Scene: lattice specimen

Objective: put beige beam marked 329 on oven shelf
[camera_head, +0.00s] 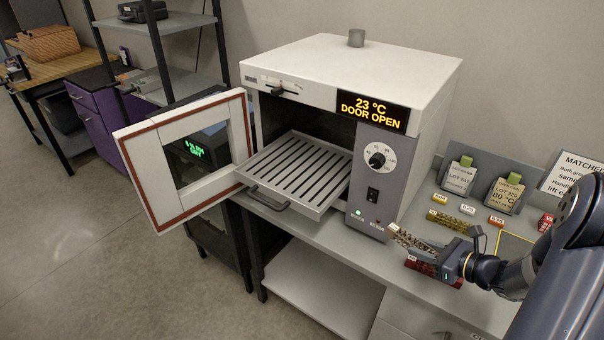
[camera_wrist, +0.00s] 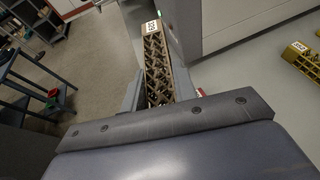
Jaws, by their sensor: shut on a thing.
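The beige lattice beam (camera_wrist: 158,68) is between my gripper's fingers (camera_wrist: 160,100) in the wrist view. Its white end label is small and sideways and seems to read 329. In the head view the beam (camera_head: 408,240) sticks out to the left of my gripper (camera_head: 428,258), above the bench by the oven's front right corner. My gripper is shut on it. The oven shelf (camera_head: 300,170) is a slotted grey tray, pulled out of the white oven (camera_head: 350,60) and empty. The shelf is left of my gripper and apart from it.
The oven door (camera_head: 134,160) stands open to the left; the display reads 23 °C, DOOR OPEN. A second, gold lattice beam (camera_head: 452,221) lies on the bench, with small tags and two lot holders (camera_head: 506,192) behind it. The oven's control panel (camera_head: 376,180) stands between gripper and shelf.

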